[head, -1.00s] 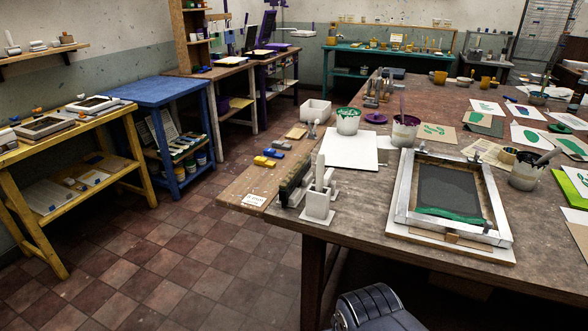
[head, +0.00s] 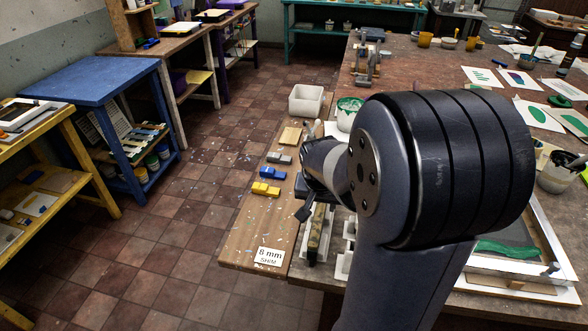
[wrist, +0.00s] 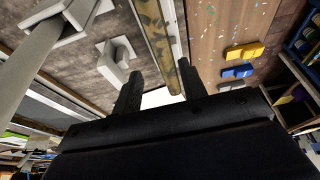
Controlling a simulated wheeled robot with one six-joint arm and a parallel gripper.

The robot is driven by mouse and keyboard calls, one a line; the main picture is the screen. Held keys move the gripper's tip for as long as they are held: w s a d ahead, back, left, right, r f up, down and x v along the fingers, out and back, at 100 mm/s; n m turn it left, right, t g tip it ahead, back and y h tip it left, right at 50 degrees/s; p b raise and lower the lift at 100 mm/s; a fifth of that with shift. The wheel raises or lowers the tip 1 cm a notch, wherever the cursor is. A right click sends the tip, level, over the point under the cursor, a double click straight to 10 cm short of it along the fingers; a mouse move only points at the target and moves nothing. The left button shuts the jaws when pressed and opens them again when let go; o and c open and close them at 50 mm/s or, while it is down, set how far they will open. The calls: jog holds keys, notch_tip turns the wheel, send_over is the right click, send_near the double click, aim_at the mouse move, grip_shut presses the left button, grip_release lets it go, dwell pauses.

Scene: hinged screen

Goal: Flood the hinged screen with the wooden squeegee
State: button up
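The hinged screen (head: 540,215) lies on the table at right, largely hidden behind my arm; green ink (head: 505,248) shows along its near end. The squeegee (head: 319,232), a long bar with a worn, blotchy brown and yellow face, lies by the table's left edge. It also shows in the wrist view (wrist: 155,38), running from the top edge down toward my fingers. My gripper (wrist: 159,68) is open, its two dark fingers apart and nothing clearly held. The squeegee's near end lies between the fingers in the picture, closer to the right one; contact cannot be told.
Pale holder blocks (wrist: 118,62) stand beside the squeegee. A lower wooden side board (head: 240,240) carries yellow (head: 265,189), blue (head: 273,173) and grey pieces, a white bin (head: 306,100) and an "8 mm" card (head: 269,256). Open tiled floor lies left.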

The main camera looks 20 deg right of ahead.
aim_at(320, 211)
jog(key=shift+w+d, duration=0.15)
jog(key=shift+w, duration=0.6)
jog(key=shift+s+d+f+b, duration=0.1)
jog(key=shift+d+f+b, duration=0.05)
jog(key=shift+f+b, duration=0.35)
jog(key=b+x, duration=0.4)
jog(key=x, duration=0.3)
jog(key=shift+f, duration=0.1)
jog(key=shift+r, duration=0.25)
jog(key=shift+c, duration=0.6)
grip_shut()
jog(key=shift+r+p, duration=1.9)
jog(key=shift+r, duration=0.7)
